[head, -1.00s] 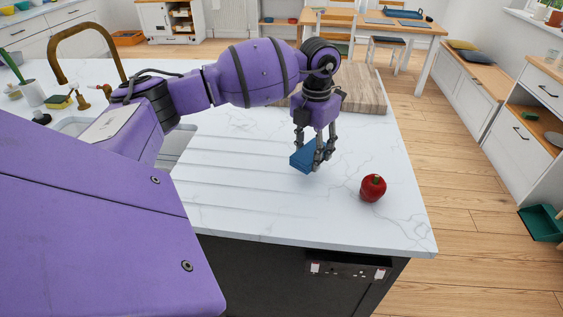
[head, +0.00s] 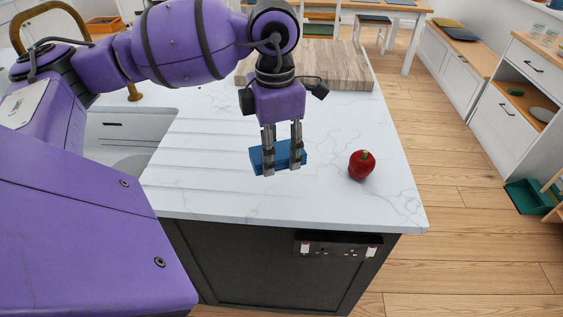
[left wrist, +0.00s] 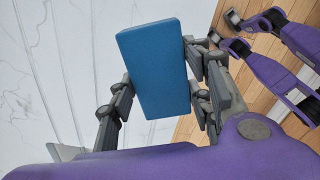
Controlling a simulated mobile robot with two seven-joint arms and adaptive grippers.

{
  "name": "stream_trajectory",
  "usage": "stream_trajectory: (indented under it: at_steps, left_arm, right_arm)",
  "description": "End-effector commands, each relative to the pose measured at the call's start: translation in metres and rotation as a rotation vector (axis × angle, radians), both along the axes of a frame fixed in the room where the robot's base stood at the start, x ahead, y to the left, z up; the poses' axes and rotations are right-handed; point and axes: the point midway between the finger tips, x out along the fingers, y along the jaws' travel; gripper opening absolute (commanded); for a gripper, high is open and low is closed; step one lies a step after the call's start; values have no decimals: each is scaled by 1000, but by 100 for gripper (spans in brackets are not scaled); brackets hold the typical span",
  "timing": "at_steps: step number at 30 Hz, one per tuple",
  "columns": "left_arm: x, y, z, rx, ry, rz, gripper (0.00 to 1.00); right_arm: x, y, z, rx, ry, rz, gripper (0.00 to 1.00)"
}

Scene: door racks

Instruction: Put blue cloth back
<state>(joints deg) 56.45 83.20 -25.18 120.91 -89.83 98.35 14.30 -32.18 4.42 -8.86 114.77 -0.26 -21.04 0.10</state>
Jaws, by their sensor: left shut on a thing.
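The blue cloth (head: 257,160) is a flat block-like piece, held over the white marble counter (head: 205,185). My left gripper (head: 282,170) is shut on it, pointing down, with a finger on either side of the cloth. The cloth (left wrist: 155,65) fills the middle of the left wrist view, between the finger linkages. It is close above the counter; I cannot tell whether it touches. My right gripper does not show in the head view.
A red pepper-like fruit (head: 362,165) stands on the counter to the right of the cloth. A wooden board (head: 345,65) lies behind the gripper. The sink (head: 125,125) is at the left, partly behind my arm. The counter's front strip is clear.

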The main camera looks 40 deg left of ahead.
Motion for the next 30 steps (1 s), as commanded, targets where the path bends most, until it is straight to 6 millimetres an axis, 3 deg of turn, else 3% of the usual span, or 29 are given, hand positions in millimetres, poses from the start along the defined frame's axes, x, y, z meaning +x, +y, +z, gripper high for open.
stream_trajectory:
  at_steps: [1, 9, 16, 24, 30]
  left_arm:
    - [12, 5, -5, -3, 1, 4, 22]
    - [42, 19, -48, -1, 1, 2, 22]
    - [51, 22, -61, -1, 1, 1, 22]
    - [53, 24, -92, 0, -3, 1, 22]
    - [53, 24, -94, 1, -1, 0, 22]
  right_arm:
    - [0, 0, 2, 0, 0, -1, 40]
    - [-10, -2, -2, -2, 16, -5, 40]
    - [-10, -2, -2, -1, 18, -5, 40]
    - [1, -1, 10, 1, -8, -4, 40]
    - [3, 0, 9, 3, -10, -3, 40]
